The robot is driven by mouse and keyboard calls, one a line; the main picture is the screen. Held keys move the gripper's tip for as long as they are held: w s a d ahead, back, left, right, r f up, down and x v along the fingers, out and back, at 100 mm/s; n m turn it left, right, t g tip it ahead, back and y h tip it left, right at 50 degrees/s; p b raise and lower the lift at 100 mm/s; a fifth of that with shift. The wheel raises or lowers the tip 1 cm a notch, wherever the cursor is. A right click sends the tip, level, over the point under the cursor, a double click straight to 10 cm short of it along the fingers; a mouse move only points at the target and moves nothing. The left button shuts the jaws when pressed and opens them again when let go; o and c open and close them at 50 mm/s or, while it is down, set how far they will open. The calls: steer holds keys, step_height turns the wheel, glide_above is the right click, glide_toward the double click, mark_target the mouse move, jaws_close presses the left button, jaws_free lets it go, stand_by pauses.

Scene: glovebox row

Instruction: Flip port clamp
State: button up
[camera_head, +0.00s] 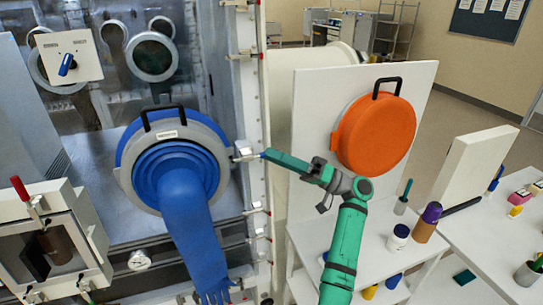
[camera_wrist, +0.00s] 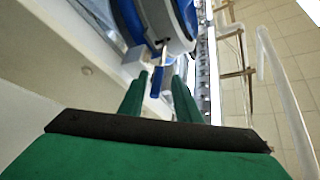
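The port clamp (camera_head: 243,151) is a small silver block at the right edge of the blue-and-grey glove port ring (camera_head: 124,174). It also shows in the wrist view (camera_wrist: 134,63), beyond the fingertips. Its short blue lever (camera_wrist: 155,88) points back toward my gripper. My green gripper (camera_head: 272,156) reaches in from the right, its tips at the clamp. In the wrist view, my two fingers (camera_wrist: 160,84) stand apart, with the lever end seen between them. I cannot tell whether either finger touches it. A blue glove (camera_head: 190,235) hangs from the port.
An orange round cover (camera_head: 374,127) with a black handle is on a white panel (camera_head: 312,110) behind my arm. Bottles (camera_head: 427,222) stand on a white table at right. A red-handled small chamber (camera_head: 55,245) sits at lower left. The floor shows at right.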

steer(key=v, duration=0.9)
steer(key=shift+d, duration=0.2)
steer(key=shift+f, duration=0.15)
